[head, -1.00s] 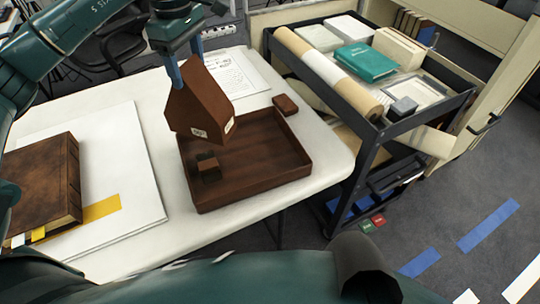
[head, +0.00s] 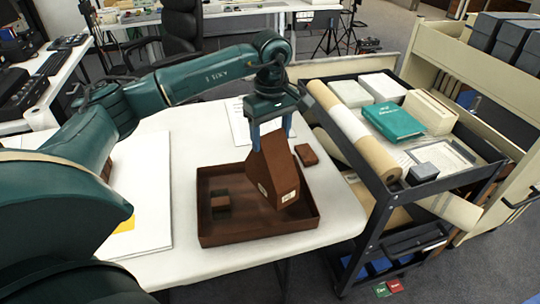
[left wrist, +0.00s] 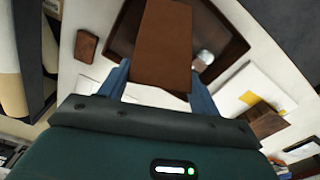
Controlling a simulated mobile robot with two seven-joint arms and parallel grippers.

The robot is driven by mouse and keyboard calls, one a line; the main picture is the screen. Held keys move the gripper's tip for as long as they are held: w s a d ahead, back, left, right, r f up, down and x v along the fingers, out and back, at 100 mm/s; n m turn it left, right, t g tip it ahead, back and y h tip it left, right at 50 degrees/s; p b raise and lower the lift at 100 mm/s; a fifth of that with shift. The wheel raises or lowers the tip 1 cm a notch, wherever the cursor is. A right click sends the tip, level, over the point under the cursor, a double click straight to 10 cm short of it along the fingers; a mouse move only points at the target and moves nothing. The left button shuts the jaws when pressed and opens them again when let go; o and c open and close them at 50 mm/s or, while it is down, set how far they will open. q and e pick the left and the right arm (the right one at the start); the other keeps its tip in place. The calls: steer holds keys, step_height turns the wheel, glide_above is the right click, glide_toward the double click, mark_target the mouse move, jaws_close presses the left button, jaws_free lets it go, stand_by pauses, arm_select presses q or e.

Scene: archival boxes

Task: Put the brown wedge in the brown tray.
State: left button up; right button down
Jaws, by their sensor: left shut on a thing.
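The brown wedge (head: 272,175) is in my left gripper (head: 271,137), whose blue fingers are shut on its upper part. The wedge hangs point up over the right half of the brown tray (head: 258,233), with pale labels on its lower faces. I cannot tell whether its underside touches the tray floor. In the left wrist view the wedge (left wrist: 163,45) fills the space between the fingers (left wrist: 160,80), with the tray (left wrist: 232,48) behind it. My right gripper is not in view.
Small brown blocks (head: 220,205) sit in the left part of the tray. A small brown box (head: 306,154) lies on the white table (head: 340,205) beside the tray. A dark cart (head: 400,190) with a long roll (head: 355,130) stands close on the right.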

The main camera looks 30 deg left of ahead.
mark_target(272, 149)
arm_select(q)
step_height(272, 149, down, 4)
steer(key=shift+f, duration=0.2)
steer(key=shift+f, duration=0.2)
steer(key=o, duration=1.2)
steer(key=shift+o, duration=0.2)
